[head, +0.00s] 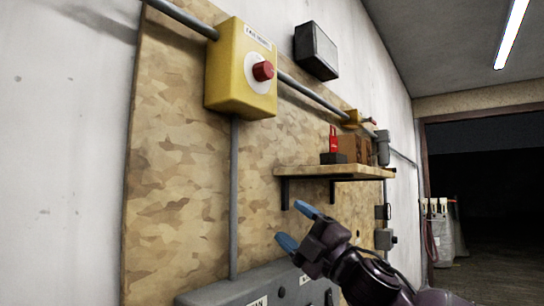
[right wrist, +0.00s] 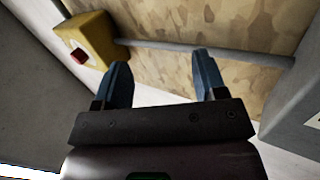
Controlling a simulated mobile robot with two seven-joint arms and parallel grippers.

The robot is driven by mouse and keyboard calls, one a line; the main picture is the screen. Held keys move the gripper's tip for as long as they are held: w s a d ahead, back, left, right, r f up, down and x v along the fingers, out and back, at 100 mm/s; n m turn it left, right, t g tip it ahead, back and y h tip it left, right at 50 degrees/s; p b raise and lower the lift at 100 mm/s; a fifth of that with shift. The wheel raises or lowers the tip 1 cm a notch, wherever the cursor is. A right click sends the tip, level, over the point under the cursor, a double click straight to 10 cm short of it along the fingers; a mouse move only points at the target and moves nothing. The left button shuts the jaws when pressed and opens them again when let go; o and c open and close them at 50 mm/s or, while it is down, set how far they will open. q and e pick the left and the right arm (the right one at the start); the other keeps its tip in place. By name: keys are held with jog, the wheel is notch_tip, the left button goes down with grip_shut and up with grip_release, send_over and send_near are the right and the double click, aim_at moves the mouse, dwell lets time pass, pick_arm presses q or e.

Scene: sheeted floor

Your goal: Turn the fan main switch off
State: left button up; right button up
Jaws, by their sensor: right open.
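A grey box (head: 245,291) with white labels is cut off at the bottom of the head view; one label seems to end in "AN". A grey box with a pale label also shows at the right edge of the right wrist view (right wrist: 295,105). I cannot make out a switch lever on it. A yellow box (head: 226,75) with a red knob (head: 263,71) is higher on the board; its label is too small to read surely. My right gripper (head: 296,226) is open and empty, below the yellow box and above the grey box's right part. My left gripper is out of view.
A wooden board (head: 175,180) covers the wall, with grey conduit (head: 234,190) running down it. A dark doorway (head: 490,180) is at the far right.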

jog(key=s+a+r+n+g+y, duration=0.2)
jog(key=s+r+n+g, duration=0.35)
jog(key=r+n, duration=0.55)
jog(key=s+a+r+n+g+y, duration=0.15)
jog(key=s+r+n+g, duration=0.4)
jog(key=r, duration=0.95)
jog(key=s+d+r+n+t+h+b, duration=0.1)
jog(key=s+d+r+n+t+h, duration=0.15)
jog(key=r+n+t, duration=0.2)
jog(key=m+t+h, duration=0.1)
jog(key=t+h, duration=0.1)
jog(key=h, duration=0.3)
send_near(270, 67)
jog(key=p+x, duration=0.2)
jog(key=x, duration=0.6)
jog(key=shift+s, duration=0.15)
jog(key=shift+x, duration=0.8)
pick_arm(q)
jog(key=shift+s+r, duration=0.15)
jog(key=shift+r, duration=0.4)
pick_arm(e)
jog(key=shift+f, duration=0.1)
